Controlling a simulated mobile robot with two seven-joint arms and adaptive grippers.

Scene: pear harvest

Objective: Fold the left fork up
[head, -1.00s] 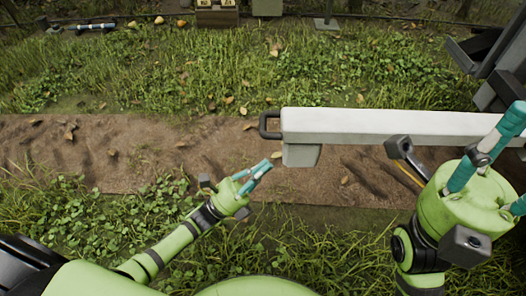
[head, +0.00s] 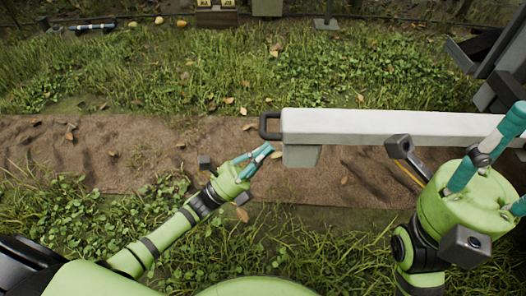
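A long pale grey beam (head: 400,124), which looks like the fork, lies level across the right half of the head view. A dark loop handle (head: 266,125) sits on its left end, and a grey block (head: 302,155) hangs below that end. My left gripper (head: 258,154) is just left of the block and below the handle in the picture, apart from both. Its teal fingers are parted with nothing between them. My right gripper (head: 505,165) is at the right edge, in front of the beam, with its fingers wide apart and empty. The beam's right end is hidden.
A bare dirt strip (head: 100,150) runs under the beam, with grass (head: 150,80) beyond and leafy plants nearer. Dark metal parts (head: 490,50) stand at the upper right. A wooden crate (head: 216,14) and several yellow fruits lie far back.

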